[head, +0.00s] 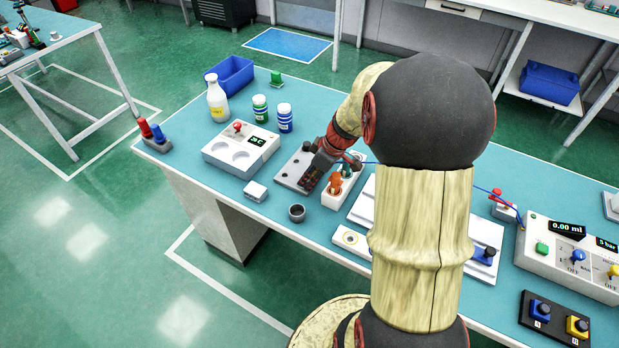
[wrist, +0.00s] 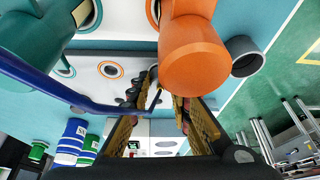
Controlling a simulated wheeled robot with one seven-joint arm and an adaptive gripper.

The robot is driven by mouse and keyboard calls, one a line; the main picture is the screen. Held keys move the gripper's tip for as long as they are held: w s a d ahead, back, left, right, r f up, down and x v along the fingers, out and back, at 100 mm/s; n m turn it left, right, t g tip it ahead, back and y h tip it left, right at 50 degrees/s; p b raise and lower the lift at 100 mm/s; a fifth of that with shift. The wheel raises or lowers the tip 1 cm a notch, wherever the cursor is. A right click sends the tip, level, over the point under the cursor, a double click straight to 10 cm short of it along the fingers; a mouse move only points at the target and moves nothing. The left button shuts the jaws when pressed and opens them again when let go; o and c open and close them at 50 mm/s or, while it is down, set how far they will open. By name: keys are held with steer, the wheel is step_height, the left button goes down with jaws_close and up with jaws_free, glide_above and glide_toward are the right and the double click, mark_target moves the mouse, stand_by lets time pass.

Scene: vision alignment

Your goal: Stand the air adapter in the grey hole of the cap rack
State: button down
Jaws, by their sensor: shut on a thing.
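My gripper (head: 312,178) is low over the middle of the table, at the grey plate and close to the white rack block (head: 335,203). In the wrist view my gripper (wrist: 157,106) is shut on the air adapter (wrist: 154,86), which is small and mostly hidden between the fingers. A blue hose (wrist: 75,97) runs to it from the left. An orange piece (wrist: 193,55) and a teal piece (wrist: 30,40) stand upright close to the camera. I cannot tell which hole is the grey one.
A grey plate (head: 288,172) with dark spots lies under the gripper. A dark grey cup (head: 297,213) and small white box (head: 255,192) stand in front. A white device (head: 240,150), two capped bottles (head: 260,108) and a white bottle (head: 217,100) stand to the left.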

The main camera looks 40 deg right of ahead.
steer(key=c, duration=1.6)
jaws_free()
steer(key=shift+o, duration=0.9)
steer(key=shift+f, duration=0.1)
steer(key=shift+o, duration=1.4)
step_height(320, 180, up, 7)
steer(key=p, duration=0.3)
